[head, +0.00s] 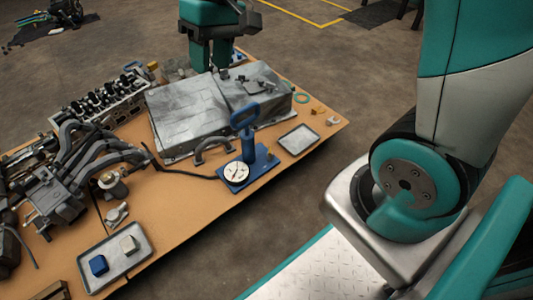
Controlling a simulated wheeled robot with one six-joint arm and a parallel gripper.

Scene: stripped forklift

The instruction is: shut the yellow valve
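The teal end of my arm reaches down at the top middle, behind the case. My gripper (212,64) is dark, above the table's far side, apart from both yellow pieces as far as I can see. Its fingers are too small and partly hidden, so their opening is unclear.
The table's front middle is mostly clear.

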